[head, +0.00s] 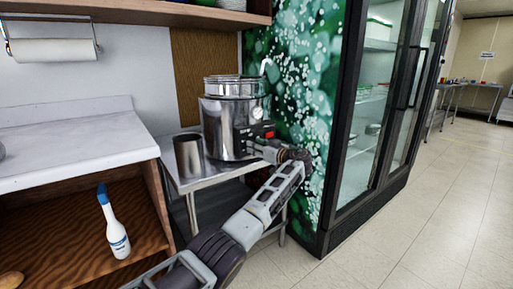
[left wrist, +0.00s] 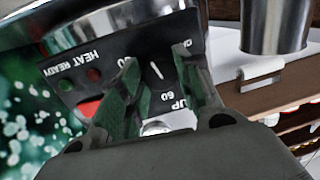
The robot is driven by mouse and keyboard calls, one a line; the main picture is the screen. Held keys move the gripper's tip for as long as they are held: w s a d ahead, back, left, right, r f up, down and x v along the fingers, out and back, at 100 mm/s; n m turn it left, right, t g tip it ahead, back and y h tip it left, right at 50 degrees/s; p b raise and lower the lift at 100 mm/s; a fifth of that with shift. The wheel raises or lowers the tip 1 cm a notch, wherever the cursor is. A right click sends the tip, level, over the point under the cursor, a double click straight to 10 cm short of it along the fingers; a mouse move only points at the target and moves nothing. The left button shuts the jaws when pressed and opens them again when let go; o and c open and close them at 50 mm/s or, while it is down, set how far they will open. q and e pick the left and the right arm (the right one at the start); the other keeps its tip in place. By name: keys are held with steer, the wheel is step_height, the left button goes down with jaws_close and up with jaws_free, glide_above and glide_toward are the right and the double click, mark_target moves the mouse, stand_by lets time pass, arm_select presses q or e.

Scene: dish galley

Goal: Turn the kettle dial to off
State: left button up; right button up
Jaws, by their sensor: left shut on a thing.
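The steel kettle (head: 224,122) stands on a small metal table against the wall. Its black control panel (left wrist: 70,73) fills much of the left wrist view, with HEAT READY lettering, small lights and a red switch (left wrist: 88,107). The dial (left wrist: 156,72) shows there as a dark face with a white pointer line, between my fingers. My left gripper (head: 254,147) is at the kettle's lower front; it also shows in the left wrist view (left wrist: 150,85), shut on the dial. The fingers hide part of the dial and its markings. My right gripper is not in view.
A steel canister (head: 189,156) stands left of the kettle on the metal table (head: 205,181). A white counter (head: 70,147) is at left, with a spray bottle (head: 114,225) on its lower shelf. A glass-door fridge (head: 372,130) stands at right. The floor at right is clear.

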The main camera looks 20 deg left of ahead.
arm_select(q)
steer(key=shift+n+t+h, duration=0.3)
steer(key=shift+n+h, duration=0.3)
steer(key=shift+n, duration=3.5)
steer(key=o, duration=1.1)
steer(key=shift+c, duration=0.2)
steer(key=shift+s, duration=0.1)
steer(key=v, duration=1.2)
